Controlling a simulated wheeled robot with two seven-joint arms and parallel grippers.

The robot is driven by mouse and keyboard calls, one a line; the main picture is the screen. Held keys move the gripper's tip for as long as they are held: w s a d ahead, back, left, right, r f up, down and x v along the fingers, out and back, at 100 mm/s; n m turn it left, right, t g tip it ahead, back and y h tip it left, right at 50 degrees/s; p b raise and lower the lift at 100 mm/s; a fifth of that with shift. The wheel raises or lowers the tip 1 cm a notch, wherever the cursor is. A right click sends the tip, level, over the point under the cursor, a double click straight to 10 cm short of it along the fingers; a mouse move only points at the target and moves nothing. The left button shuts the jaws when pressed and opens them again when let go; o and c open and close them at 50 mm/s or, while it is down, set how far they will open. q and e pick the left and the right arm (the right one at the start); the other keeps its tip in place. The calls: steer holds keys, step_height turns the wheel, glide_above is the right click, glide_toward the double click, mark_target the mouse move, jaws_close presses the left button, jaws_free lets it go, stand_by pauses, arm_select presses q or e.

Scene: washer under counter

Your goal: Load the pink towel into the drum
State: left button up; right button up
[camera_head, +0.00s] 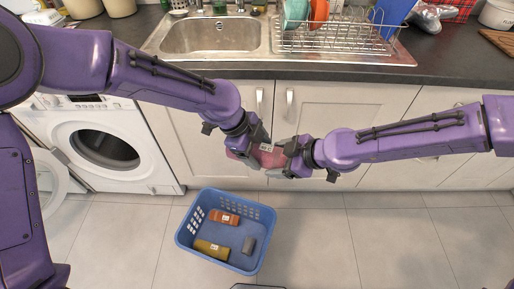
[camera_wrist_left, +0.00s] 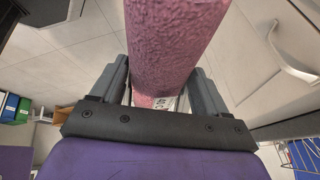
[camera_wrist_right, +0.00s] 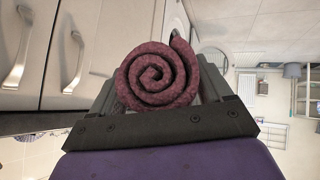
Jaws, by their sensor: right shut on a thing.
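The pink towel (camera_head: 268,158) is a roll with a white label, held in the air in front of the cabinet doors. My right gripper (camera_head: 288,160) is shut on it; the right wrist view shows the roll's spiral end (camera_wrist_right: 158,75) between the fingers. My left gripper (camera_head: 245,150) is at the towel's left end. In the left wrist view its fingers stand on both sides of the roll (camera_wrist_left: 170,45), with thin gaps, so it looks open. The white washer (camera_head: 150,165) is at left, its round door (camera_head: 52,182) swung open and the dark drum (camera_head: 105,150) looking empty.
A blue basket (camera_head: 222,265) on the floor below my grippers holds orange, olive and grey rolls. Above are the dark counter's edge, a sink (camera_head: 215,35) and a dish rack (camera_head: 335,38). The floor right of the basket is clear.

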steer(key=o, duration=1.1)
steer(key=shift+o, duration=0.2)
steer(key=shift+s+r, duration=0.1)
